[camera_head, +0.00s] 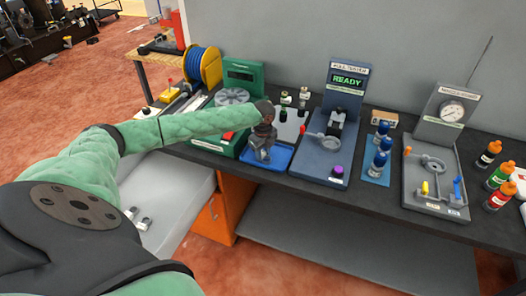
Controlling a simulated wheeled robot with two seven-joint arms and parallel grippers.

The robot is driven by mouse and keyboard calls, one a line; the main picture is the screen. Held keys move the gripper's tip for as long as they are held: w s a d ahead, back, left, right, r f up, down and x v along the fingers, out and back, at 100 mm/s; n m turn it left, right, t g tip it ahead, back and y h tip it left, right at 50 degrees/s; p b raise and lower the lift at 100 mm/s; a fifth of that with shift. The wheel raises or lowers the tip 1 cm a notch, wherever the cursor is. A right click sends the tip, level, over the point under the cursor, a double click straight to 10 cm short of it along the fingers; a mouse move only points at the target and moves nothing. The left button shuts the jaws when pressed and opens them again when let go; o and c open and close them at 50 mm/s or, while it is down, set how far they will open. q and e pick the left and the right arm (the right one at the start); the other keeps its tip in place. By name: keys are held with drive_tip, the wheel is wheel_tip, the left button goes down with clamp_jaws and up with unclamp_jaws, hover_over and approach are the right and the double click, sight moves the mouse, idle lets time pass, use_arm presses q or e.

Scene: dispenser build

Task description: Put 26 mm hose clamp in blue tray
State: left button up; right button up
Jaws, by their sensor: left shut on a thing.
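The blue tray (284,153) lies on the dark workbench, between the green machine and the grey-blue tester. My left arm reaches in from the left. My left gripper (262,154) points down over the left part of the tray and hides some of its floor. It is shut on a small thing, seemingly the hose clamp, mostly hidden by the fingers. I cannot tell whether the held thing touches the tray. Small metallic pieces (144,224) lie on a pale grey surface at the lower left. My right gripper is not in view.
The pull tester (343,95) with its READY screen stands right of the tray. The green machine (239,78) stands behind on the left, near a blue spool (203,66). Blue-capped bottles (379,160) and a gauge stand (448,115) are further right. An orange cabinet (211,222) is below.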

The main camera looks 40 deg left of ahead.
sight(263, 154)
use_arm(q)
drive_tip(key=shift+f, duration=0.2)
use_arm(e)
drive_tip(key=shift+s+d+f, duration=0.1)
use_arm(q)
drive_tip(key=o, duration=0.7)
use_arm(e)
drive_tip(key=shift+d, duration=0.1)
use_arm(q)
drive_tip(key=shift+r, duration=0.2)
drive_tip(key=shift+r+b, duration=0.2)
drive_tip(key=shift+b, duration=0.1)
wheel_tip(263, 154, up, 12)
drive_tip(key=b, duration=0.4)
drive_tip(key=shift+f, duration=0.25)
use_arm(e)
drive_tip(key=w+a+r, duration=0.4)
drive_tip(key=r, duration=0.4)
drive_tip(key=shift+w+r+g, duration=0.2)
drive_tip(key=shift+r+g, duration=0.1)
